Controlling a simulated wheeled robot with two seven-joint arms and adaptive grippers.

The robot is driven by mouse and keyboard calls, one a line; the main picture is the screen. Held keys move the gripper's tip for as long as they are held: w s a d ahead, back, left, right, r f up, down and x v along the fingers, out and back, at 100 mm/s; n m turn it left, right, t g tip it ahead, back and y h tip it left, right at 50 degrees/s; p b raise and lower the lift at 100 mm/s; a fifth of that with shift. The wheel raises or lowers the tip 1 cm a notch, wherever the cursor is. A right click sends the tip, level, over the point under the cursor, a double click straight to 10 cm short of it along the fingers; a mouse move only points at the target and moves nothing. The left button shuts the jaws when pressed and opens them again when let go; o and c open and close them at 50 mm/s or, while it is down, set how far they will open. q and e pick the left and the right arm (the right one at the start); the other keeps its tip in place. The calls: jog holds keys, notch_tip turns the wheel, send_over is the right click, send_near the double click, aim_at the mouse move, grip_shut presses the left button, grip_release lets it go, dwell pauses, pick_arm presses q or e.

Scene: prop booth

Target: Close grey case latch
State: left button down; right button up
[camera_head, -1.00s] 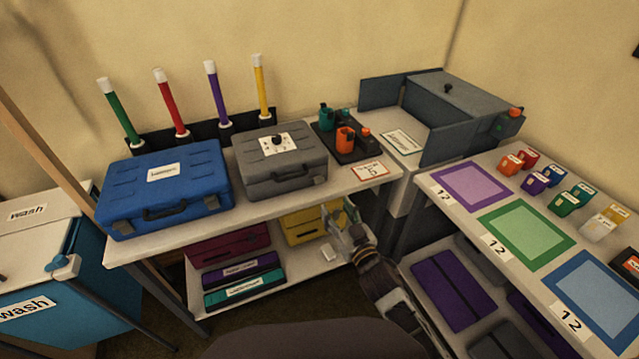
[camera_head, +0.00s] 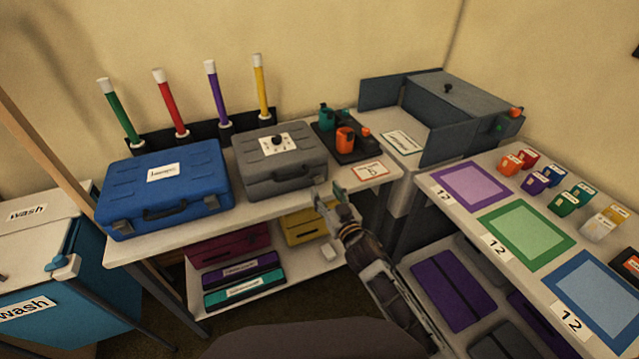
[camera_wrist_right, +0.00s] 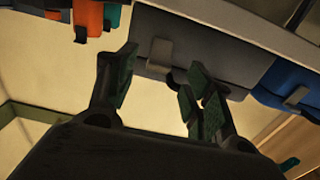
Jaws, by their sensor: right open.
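The grey case (camera_head: 280,170) stands closed on the near table, a dial-like knob and white label on its lid. In the right wrist view its front (camera_wrist_right: 205,68) shows a paler latch (camera_wrist_right: 160,52) between my fingers' directions. A second latch is partly hidden by a finger. I cannot tell whether either latch is fastened. My right gripper (camera_head: 328,194) is open and empty, in front of the case's right end near the table edge. In the wrist view its fingers (camera_wrist_right: 158,85) appear apart from the latch. My left gripper is out of view.
A blue case (camera_head: 168,190) stands left of the grey one. A black tray with orange and teal cups (camera_head: 346,138) is to the right. The table's front edge (camera_head: 240,214) runs close to my gripper. A lower shelf holds more cases.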

aim_at(319, 181)
jog(key=shift+x, duration=2.8)
jog(key=c, duration=1)
